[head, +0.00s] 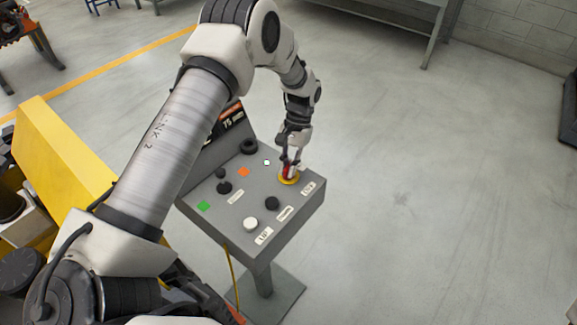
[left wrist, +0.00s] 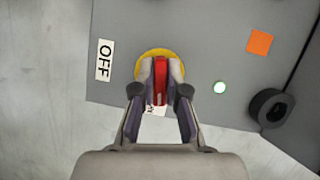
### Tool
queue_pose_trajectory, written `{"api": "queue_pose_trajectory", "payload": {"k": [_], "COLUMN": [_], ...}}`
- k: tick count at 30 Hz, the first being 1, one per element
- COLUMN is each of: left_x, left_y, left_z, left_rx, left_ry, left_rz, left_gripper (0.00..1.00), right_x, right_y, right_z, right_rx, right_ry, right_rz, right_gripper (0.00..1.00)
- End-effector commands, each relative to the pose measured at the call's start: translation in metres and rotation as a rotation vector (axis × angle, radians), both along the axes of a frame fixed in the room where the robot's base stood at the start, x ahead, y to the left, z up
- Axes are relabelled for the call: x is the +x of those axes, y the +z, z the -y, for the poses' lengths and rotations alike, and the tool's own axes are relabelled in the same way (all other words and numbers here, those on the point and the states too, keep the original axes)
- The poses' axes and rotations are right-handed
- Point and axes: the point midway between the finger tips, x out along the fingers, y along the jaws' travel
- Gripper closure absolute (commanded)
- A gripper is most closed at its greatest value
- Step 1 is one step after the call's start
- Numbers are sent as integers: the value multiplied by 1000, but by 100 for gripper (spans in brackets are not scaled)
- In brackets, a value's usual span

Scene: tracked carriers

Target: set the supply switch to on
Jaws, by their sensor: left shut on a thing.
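The supply switch has a red handle (left wrist: 160,80) on a round yellow plate (head: 289,181), at the right far corner of a grey control panel (head: 237,226). My left gripper (head: 289,168) is over it, and in the left wrist view its two fingers (left wrist: 161,82) are shut on the red handle. The handle lies in line with the fingers. An OFF label (left wrist: 104,60) is beside the yellow plate; another label under the fingers is mostly hidden. A small round lamp (left wrist: 220,87) near the switch is pale with a green rim. My right gripper is not in view.
A yellow machine (head: 62,160) stands at the left.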

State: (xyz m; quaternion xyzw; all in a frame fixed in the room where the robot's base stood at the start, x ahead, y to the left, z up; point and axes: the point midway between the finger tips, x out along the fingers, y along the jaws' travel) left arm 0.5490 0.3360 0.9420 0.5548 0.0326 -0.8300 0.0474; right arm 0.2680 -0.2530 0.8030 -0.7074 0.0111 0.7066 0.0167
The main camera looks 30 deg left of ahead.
Motion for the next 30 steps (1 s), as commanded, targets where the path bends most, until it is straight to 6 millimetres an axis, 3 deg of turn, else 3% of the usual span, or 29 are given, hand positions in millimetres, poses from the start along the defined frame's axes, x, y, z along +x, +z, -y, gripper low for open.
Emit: {"api": "queue_pose_trajectory", "payload": {"k": [10, 26, 27, 29, 30], "left_x": [-2, -1, -1, -1, -1], "left_y": [-3, -3, -3, -3, -2], "left_z": [1, 1, 1, 1, 1], "left_rx": [-2, -3, -3, -3, -3], "left_ry": [-164, -194, -194, -194, -194], "left_rz": [-4, -3, -3, -3, -2], "left_gripper": [100, 100, 84, 63, 62], "right_x": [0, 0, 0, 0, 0], "right_y": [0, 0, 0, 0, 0], "right_z": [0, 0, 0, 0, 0], "right_rx": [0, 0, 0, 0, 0], "right_ry": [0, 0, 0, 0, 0], "right_rz": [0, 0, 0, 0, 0], "right_gripper": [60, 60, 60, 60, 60]}}
